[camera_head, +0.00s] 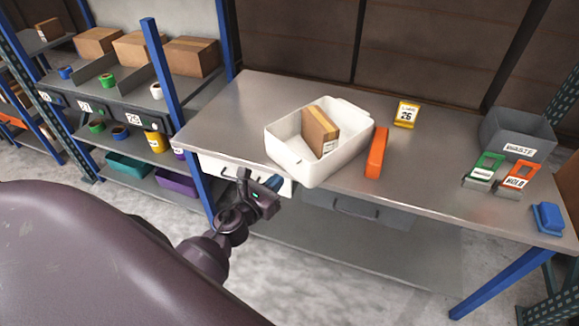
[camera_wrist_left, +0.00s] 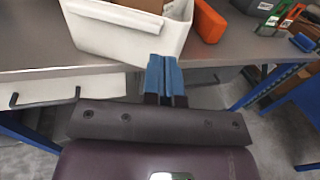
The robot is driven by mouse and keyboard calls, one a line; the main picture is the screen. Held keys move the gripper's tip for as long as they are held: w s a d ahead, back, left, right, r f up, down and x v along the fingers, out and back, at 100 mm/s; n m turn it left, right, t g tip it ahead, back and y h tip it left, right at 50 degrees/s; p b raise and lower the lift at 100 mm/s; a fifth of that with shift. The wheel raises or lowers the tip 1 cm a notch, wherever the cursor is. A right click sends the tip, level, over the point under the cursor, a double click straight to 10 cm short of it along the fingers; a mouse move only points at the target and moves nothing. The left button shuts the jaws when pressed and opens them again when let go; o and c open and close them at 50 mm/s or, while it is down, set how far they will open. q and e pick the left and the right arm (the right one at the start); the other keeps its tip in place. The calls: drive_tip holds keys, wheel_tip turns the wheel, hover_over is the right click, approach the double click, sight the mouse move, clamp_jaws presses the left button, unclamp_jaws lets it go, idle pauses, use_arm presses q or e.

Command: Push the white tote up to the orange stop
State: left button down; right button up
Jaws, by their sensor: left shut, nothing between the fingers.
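The white tote (camera_head: 288,160) sits askew on the grey bench, near its front edge, with a brown carton (camera_head: 318,130) inside. The orange stop (camera_head: 376,153) is a bar lying on the bench just right of the tote; whether they touch is unclear. My left gripper (camera_head: 274,183) is shut and empty, its blue fingertips in front of the tote's near side. In the left wrist view the shut fingertips (camera_wrist_left: 165,65) overlap the lower edge of the tote (camera_wrist_left: 115,38); I cannot tell if they touch it. The stop (camera_wrist_left: 208,22) is to their right. My right gripper is not in view.
On the bench (camera_head: 435,165) to the right are a yellow sign (camera_head: 406,114), a grey waste bin (camera_head: 518,134), green and orange-framed holders (camera_head: 484,168) and a blue block (camera_head: 547,218). Drawers hang below the front edge. Shelves with cartons (camera_head: 97,42) stand at left.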

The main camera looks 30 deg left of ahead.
sight(295, 163)
use_arm(q)
drive_tip(key=w, duration=0.5)
drive_tip(key=shift+d, duration=0.1)
drive_tip(key=shift+w, duration=0.7)
drive_tip(key=shift+w, duration=1.45)
drive_tip(key=shift+s, duration=0.1)
